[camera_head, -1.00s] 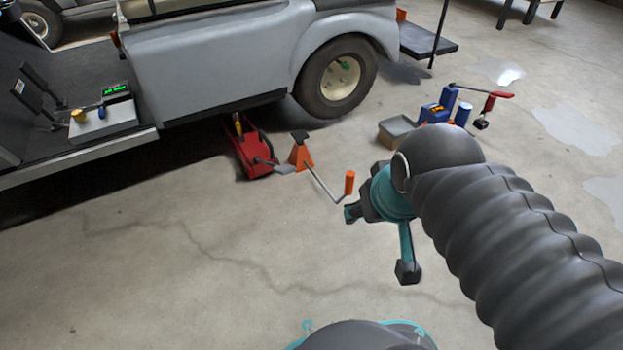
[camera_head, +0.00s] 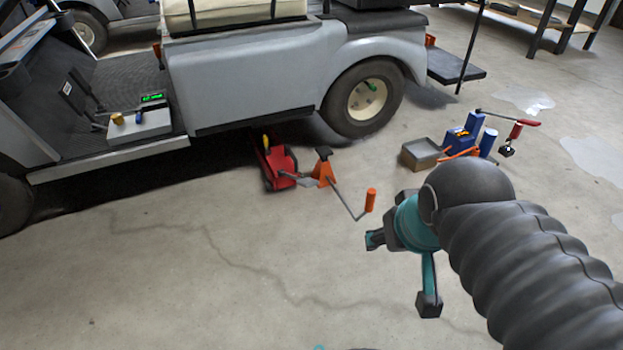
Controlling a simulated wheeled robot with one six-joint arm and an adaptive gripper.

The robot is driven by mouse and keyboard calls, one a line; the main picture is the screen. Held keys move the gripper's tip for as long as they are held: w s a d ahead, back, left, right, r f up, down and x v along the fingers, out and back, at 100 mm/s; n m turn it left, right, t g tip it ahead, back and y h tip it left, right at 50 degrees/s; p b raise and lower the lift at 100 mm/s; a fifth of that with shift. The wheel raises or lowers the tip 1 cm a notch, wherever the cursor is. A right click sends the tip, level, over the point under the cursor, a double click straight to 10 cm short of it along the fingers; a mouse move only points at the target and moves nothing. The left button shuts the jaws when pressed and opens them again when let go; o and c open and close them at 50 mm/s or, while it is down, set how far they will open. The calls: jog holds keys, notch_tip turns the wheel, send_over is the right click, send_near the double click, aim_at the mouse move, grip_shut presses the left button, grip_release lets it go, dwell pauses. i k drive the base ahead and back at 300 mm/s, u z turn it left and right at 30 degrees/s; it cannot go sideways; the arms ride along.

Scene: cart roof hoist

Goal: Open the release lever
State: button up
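A red floor jack (camera_head: 275,167) sits on the floor under the near side of the grey cart (camera_head: 240,85). A small yellow part (camera_head: 266,143) stands up on it. A grey rod with an upright orange grip (camera_head: 370,200) reaches right from the jack, past an orange stand (camera_head: 323,168). I cannot tell for certain which part is the release lever. My gripper (camera_head: 402,270) has its two fingers spread apart, with nothing seen between them. In the picture it is below and right of the orange grip, apart from it.
A grey tray (camera_head: 421,154) and a blue unit (camera_head: 459,141) with a red-handled arm (camera_head: 517,122) stand on the floor at right. A control box (camera_head: 140,124) sits on the cart step. The floor in front is clear.

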aim_at(267, 151)
jog(key=k, duration=0.95)
jog(key=u, duration=1.05)
jog(key=i, duration=1.6)
jog(key=z, duration=0.85)
jog(key=i, duration=0.85)
jog(key=z, duration=0.95)
jog(key=i, duration=0.2)
jog(key=z, duration=0.3)
